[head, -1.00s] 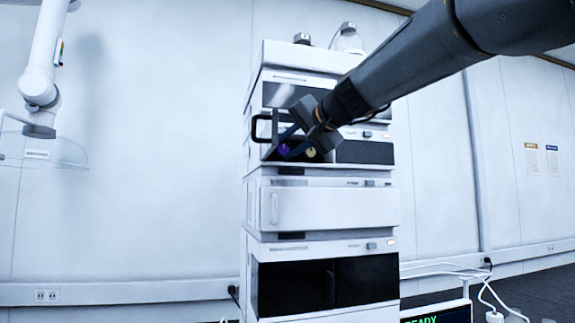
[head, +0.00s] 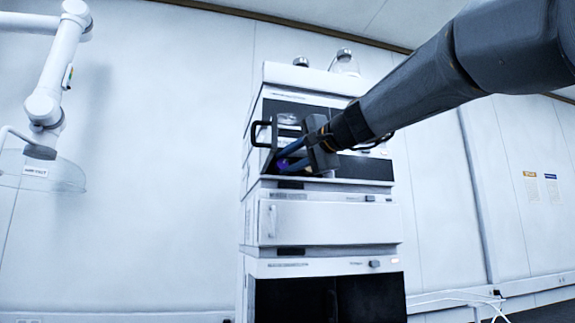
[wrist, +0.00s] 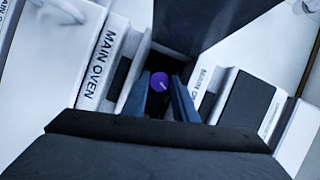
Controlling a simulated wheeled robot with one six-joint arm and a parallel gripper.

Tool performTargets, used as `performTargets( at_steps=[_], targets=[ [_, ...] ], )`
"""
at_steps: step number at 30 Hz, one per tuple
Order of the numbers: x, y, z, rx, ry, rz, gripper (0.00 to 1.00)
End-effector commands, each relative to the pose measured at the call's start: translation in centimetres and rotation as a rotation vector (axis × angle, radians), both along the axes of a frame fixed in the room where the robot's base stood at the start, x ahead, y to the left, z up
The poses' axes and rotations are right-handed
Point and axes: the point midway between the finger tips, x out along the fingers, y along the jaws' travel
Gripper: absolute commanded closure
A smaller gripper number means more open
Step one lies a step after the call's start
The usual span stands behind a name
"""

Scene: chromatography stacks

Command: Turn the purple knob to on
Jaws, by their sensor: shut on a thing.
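The purple knob (wrist: 159,82) sits in a dark recess of the chromatography stack. In the wrist view it lies between the two blue fingers of my gripper (wrist: 160,95), with a pale mark on its face. In the head view the knob (head: 283,163) shows as a small purple spot beside the fingers, partly hidden by them. My gripper (head: 292,155) is shut on the knob, reaching into the opening in the upper part of the stack.
A dark handle (head: 260,133) stands at the left of the opening. White modules labelled MAIN OVEN (wrist: 103,62) flank the fingers closely. A white drawer front (head: 320,222) lies below. A white jointed arm (head: 55,70) hangs at the left, clear of the stack.

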Motion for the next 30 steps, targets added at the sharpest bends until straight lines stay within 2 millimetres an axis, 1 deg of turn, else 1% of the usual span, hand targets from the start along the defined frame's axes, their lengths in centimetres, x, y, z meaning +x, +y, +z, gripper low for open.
performTargets(
  at_steps=[7,8,9,11,23,30],
  targets=[
    [0.02,-0.02,-0.04,0.001,0.002,0.0,0.97],
    [0.02,-0.02,-0.04,0.001,0.002,0.0,0.71],
    [0.03,-0.01,-0.05,0.001,0.002,0.0,0.64],
    [0.03,-0.01,-0.04,0.0,0.001,0.0,0.56],
    [0.01,0.01,0.03,-0.004,0.0,0.0,0.56],
    [-0.08,0.07,0.42,-0.086,-0.024,0.0,0.56]
  ],
)
